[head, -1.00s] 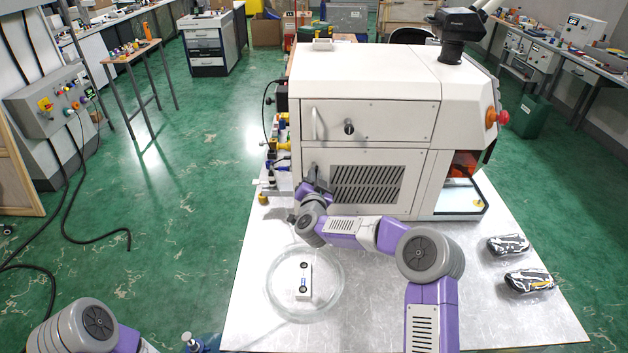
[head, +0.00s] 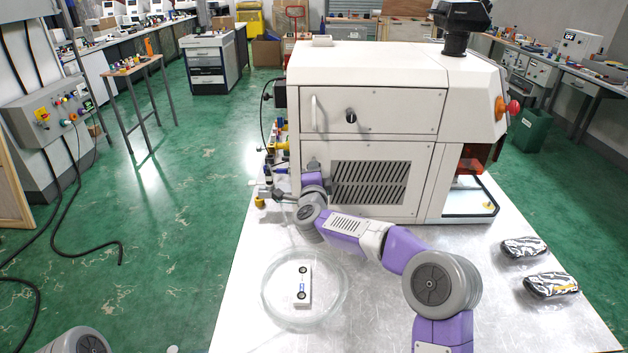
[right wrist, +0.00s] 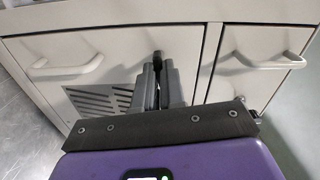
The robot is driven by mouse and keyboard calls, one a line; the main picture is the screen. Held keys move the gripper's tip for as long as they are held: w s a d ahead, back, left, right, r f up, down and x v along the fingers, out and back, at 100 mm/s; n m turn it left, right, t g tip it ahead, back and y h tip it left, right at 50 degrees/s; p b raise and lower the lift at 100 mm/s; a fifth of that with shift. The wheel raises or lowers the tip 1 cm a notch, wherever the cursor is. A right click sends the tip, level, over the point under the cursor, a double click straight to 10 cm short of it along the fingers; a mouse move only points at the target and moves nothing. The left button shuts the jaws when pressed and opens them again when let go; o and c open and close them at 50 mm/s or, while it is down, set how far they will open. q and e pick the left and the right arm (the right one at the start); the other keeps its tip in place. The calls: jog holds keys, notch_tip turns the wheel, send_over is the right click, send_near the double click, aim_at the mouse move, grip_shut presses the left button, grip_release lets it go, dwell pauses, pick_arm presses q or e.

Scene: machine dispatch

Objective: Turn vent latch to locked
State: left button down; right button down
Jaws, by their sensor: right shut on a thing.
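The vent panel with its slotted grille (head: 369,182) is on the lower front of the white machine (head: 375,85). My right gripper (head: 313,165) is at the panel's left edge, beside the grille. In the right wrist view its dark fingers (right wrist: 157,75) are closed around a small dark piece (right wrist: 157,57), which appears to be the vent latch. The fingers hide most of it, so its angle cannot be told. The grille also shows in the right wrist view (right wrist: 100,101). My left gripper is out of view; only part of my left arm shows at the lower left.
A round glass dish (head: 271,304) holding a white block (head: 303,286) is on the metal table before the machine. Two patterned pouches (head: 524,247) lie at the right. A black knob (head: 351,116) and a white handle (head: 314,113) are on the door above.

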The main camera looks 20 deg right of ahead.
jog(key=shift+m+b, duration=0.7)
jog(key=shift+m, duration=0.2)
jog(key=c, duration=1.2)
grip_release()
jog(key=shift+s, duration=0.1)
jog(key=v, duration=0.7)
jog(key=shift+s+a, duration=0.1)
jog(key=shift+s, duration=0.1)
